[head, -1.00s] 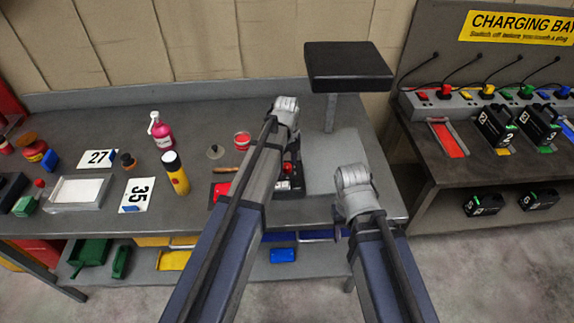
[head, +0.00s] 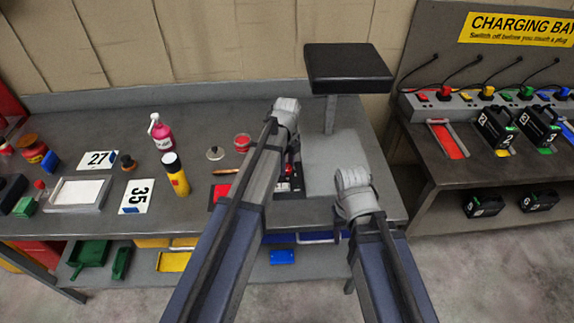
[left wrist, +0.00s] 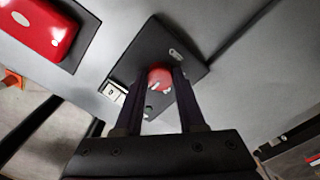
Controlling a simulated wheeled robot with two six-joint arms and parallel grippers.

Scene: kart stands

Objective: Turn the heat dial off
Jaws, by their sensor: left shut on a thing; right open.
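The red heat dial (left wrist: 160,76) sits on a black control box (left wrist: 190,62) in the left wrist view. My left gripper (left wrist: 160,82) is shut on the dial, one dark finger on each side. White marks show on the dial's lower part. In the head view the black box (head: 291,193) is partly hidden behind my left forearm, and the left fingers are mostly hidden too. My right gripper (head: 340,222) is open and empty near the bench's front edge, mostly hidden by its wrist.
A black plate on a post (head: 348,68) stands behind the box. A red pad (head: 221,193) lies left of my left arm. The charging bay (head: 480,140) is right.

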